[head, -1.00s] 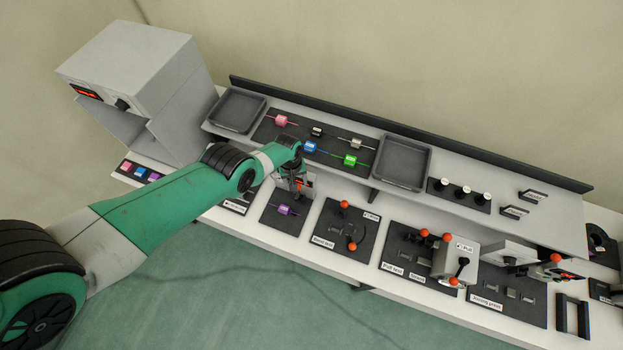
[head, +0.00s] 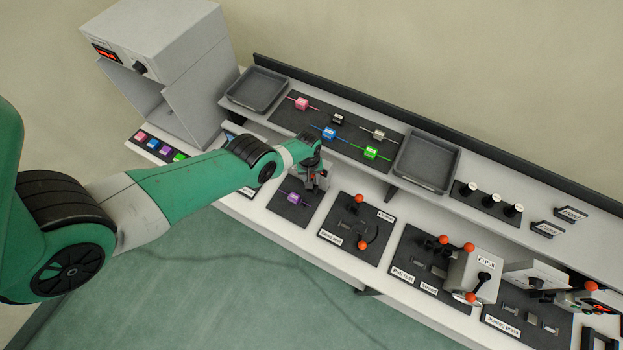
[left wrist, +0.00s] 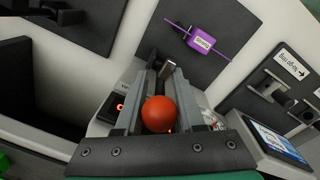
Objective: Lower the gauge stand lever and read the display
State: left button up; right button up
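The gauge stand (head: 323,182) is largely covered by my left gripper (head: 312,172) in the head view. In the left wrist view, the lever's orange ball knob (left wrist: 158,113) lies between the two grey fingers of my left gripper (left wrist: 165,75). The fingers stand apart; I cannot tell whether either touches the knob. A small lit red display (left wrist: 120,106) shows left of the fingers, too small to read. A purple spool (left wrist: 203,40) lies on the dark mat in front of the stand and also shows in the head view (head: 297,198). My right gripper is not in view.
A bend-test station (head: 357,225) and a pull-test station (head: 440,265) with orange knobs stand to the right. Several coloured spools lie on the upper shelf mat (head: 350,132), between two grey trays (head: 258,88) (head: 428,165). A grey cabinet (head: 170,60) stands left.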

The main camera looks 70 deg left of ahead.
pick_arm(q)
grip_shut()
dwell(1.0)
